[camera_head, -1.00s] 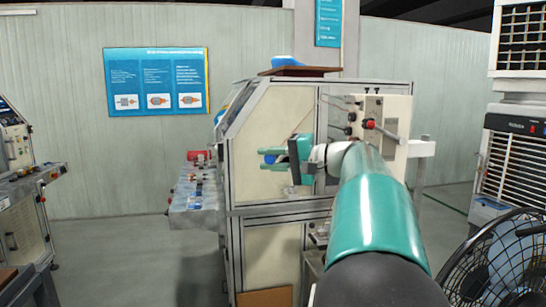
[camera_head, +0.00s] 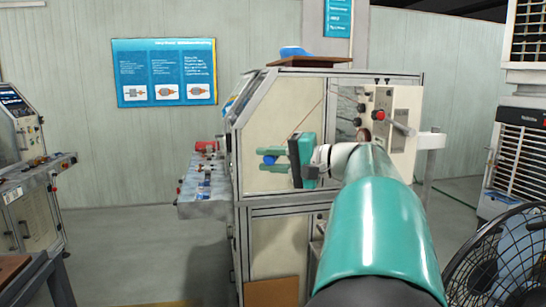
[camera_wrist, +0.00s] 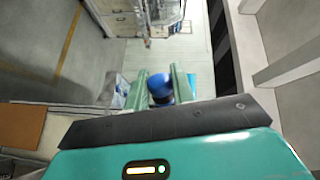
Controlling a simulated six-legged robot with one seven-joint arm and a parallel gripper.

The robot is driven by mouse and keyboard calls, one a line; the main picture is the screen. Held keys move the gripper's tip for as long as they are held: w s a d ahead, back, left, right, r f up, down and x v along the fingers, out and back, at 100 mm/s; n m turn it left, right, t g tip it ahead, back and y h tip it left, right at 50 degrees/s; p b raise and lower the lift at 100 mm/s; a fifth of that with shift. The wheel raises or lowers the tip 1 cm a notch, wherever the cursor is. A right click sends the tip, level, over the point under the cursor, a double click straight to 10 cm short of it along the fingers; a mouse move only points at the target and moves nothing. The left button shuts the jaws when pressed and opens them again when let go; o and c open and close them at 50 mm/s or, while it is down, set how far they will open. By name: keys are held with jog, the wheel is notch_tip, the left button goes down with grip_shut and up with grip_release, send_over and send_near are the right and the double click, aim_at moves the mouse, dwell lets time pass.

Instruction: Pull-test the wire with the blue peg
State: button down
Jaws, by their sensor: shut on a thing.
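My gripper (camera_head: 270,161) is at the end of my teal arm, in front of the machine cabinet's pale side panel. It is shut on the blue peg (camera_wrist: 160,86), which sits between the two green fingers in the wrist view. The peg also shows as a small blue spot between the fingers in the head view (camera_head: 269,160). A thin brownish line, perhaps the wire (camera_head: 306,119), runs up and to the right from near my gripper. I cannot tell whether it touches the peg.
The framed machine cabinet (camera_head: 262,207) stands behind my gripper, with a control panel (camera_head: 392,118) with knobs and a red-tipped lever to the right. A bench (camera_head: 203,207) with small parts juts out at left. A fan (camera_head: 505,262) stands at lower right. Open floor lies left.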

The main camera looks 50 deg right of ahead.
jog(key=shift+s+a+f, duration=0.2)
jog(key=shift+s+a, duration=0.15)
jog(key=shift+a, duration=0.5)
jog(key=shift+s+a+f, duration=0.15)
jog(key=shift+s+a, duration=0.15)
jog(key=shift+a, duration=0.5)
jog(key=shift+s+a+f, duration=0.2)
jog(key=shift+s+a, duration=0.15)
jog(key=shift+a, duration=0.5)
jog(key=shift+w+d+r, duration=0.35)
jog(key=shift+w+d, duration=0.25)
jog(key=shift+d, duration=0.95)
jog(key=shift+w+d+r, duration=0.3)
jog(key=shift+w+d, duration=0.25)
jog(key=shift+d, duration=0.95)
jog(key=shift+w+d+r, duration=0.35)
jog(key=shift+w+d, duration=0.25)
jog(key=shift+d, duration=0.95)
